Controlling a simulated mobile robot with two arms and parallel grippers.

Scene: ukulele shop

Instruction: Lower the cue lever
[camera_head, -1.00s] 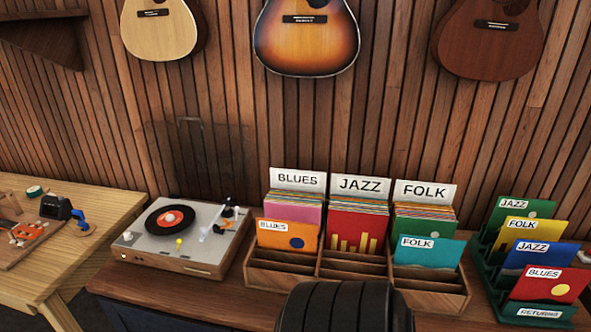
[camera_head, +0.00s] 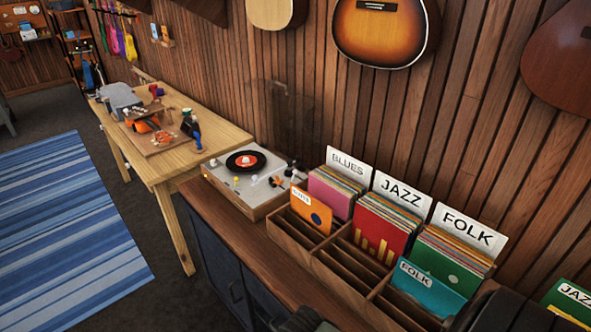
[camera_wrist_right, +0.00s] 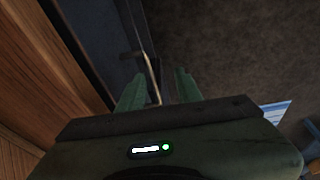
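The turntable (camera_head: 228,190) stands on the left part of the wooden cabinet top, with a black record with a red label (camera_head: 245,161) on its platter. Small white, yellow and orange parts show around its right side and front. The cue lever is too small to pick out among them. My right gripper (camera_wrist_right: 158,84) shows in the right wrist view with its two green fingers apart and nothing between them. It points down along the cabinet front, away from the turntable. My left gripper is not in view.
Record bins (camera_head: 345,262) marked BLUES, JAZZ and FOLK stand right of the turntable. A wooden workbench (camera_head: 215,139) with tools is beyond it. Guitars hang on the slatted wall. A blue striped rug (camera_head: 65,230) lies on the open floor at left.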

